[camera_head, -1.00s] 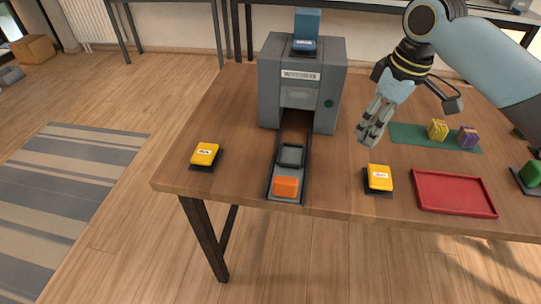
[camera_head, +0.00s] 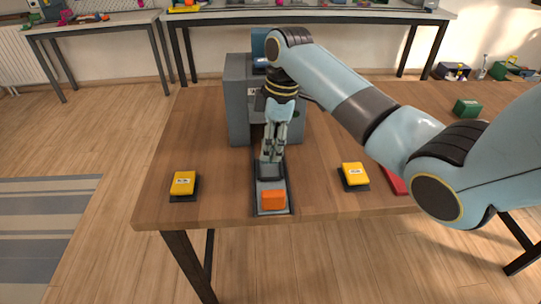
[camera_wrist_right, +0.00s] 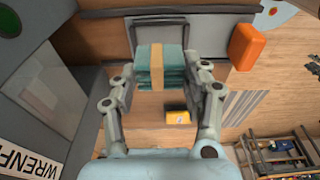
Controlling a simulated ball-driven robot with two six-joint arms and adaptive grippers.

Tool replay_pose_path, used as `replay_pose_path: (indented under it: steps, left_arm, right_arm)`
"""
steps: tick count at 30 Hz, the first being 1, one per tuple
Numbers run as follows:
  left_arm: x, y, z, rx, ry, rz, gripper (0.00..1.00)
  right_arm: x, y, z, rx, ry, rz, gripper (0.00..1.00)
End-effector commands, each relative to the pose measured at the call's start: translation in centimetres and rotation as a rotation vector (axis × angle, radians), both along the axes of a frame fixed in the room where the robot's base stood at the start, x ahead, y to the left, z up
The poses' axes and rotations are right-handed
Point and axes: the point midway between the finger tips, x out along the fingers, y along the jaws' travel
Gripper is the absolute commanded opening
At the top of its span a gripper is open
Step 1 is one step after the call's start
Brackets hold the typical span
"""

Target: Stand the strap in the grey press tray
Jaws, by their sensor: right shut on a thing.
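My right gripper (camera_head: 271,156) points down over the slide in front of the press. In the right wrist view its fingers (camera_wrist_right: 163,85) are shut on the strap (camera_wrist_right: 145,66), a teal folded stack with a tan band around it. The strap is hard to make out between the fingers in the head view. The grey press tray (camera_head: 270,178) lies on the slide just below the fingertips, and its rim (camera_wrist_right: 160,18) shows past the strap in the wrist view. The strap seems to be above the tray; I cannot tell whether they touch. My left gripper is not in view.
The grey press (camera_head: 238,105) stands close behind my gripper. An orange block (camera_head: 273,200) sits at the slide's front end. Yellow-topped pads lie left (camera_head: 183,184) and right (camera_head: 354,174) of the slide. My arm partly hides a red tray (camera_head: 396,182).

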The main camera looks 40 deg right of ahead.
Motion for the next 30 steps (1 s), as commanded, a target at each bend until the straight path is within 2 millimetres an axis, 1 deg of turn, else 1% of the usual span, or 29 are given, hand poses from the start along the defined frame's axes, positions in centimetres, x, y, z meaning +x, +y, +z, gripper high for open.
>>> replay_pose_path:
  steps: [2,7,9,19,20,21,25,30]
  left_arm:
    - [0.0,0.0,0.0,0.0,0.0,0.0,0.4]
    - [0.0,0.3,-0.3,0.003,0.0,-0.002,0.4]
    - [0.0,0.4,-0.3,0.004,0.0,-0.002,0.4]
    - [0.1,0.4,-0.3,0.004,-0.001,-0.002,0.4]
    - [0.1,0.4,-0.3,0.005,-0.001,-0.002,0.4]
    - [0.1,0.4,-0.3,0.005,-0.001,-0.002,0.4]
    - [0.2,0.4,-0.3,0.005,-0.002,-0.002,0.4]
    - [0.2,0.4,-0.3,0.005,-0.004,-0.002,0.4]
  right_arm:
    - [0.0,0.0,-0.6,0.001,0.002,0.0,0.14]
    - [-0.1,0.1,-3.1,0.002,0.004,-0.001,0.14]
    - [-0.1,0.1,-3.9,0.001,0.002,-0.001,0.14]
    - [-0.1,0.0,-4.1,0.0,0.0,-0.001,0.14]
    - [-0.1,0.0,-4.2,0.0,0.0,-0.001,0.48]
    - [0.0,0.0,-4.1,0.0,0.0,-0.001,0.53]
    - [-0.1,0.0,-4.1,0.0,0.0,-0.001,0.7]
    - [-0.1,0.0,-4.1,0.0,0.0,-0.001,0.7]
